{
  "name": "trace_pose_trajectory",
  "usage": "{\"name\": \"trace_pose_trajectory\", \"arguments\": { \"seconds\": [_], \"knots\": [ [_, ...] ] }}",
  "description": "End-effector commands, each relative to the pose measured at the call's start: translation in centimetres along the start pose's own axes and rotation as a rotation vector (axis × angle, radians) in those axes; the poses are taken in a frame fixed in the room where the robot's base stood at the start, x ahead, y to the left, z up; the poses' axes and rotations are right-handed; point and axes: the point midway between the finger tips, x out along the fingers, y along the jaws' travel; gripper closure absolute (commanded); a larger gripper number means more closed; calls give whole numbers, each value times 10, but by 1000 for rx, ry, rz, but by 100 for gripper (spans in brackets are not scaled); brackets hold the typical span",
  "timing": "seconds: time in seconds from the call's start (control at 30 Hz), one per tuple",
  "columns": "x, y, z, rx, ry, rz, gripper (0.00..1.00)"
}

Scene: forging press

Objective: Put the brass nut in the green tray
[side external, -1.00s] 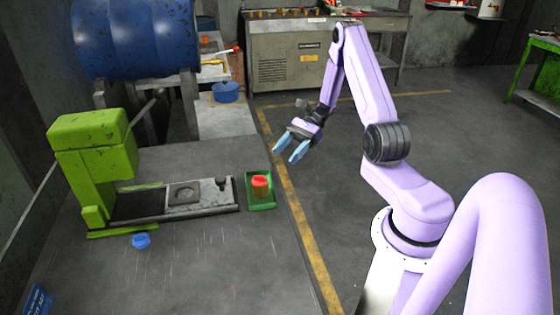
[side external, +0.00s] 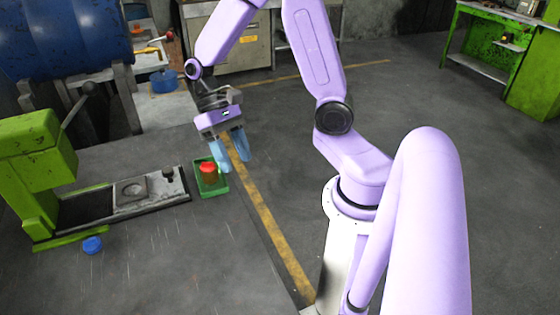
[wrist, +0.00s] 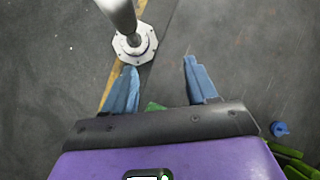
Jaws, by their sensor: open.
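The green tray (side external: 221,188) lies on the dark table near its right edge in the side view. A red, round-topped piece (side external: 208,170) stands in it, with a darker orange lower part. I see no piece that I can clearly name as the brass nut. My gripper (side external: 234,164) points down, open and empty, with its blue fingers above and just right of the tray in the picture. In the wrist view the two fingers (wrist: 160,64) are apart with nothing between them. A green corner, likely the tray (wrist: 153,106), shows behind the gripper body, which hides the rest.
A green press (side external: 38,170) with a grey bed (side external: 145,190) stands left of the tray. A small blue piece (side external: 92,245) lies in front of it. A blue drum (side external: 60,38) is behind. The front of the table is clear.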

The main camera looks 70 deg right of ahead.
Motion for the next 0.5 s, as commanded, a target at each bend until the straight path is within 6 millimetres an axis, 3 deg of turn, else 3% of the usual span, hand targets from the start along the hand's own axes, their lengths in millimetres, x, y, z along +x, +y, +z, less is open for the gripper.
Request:
{"name": "trace_pose_trajectory", "arguments": {
  "seconds": [0.1,0.5],
  "knots": [
    [6,-9,27,-205,64,115,43],
    [25,-16,101,-896,267,398,43]
  ]
}}
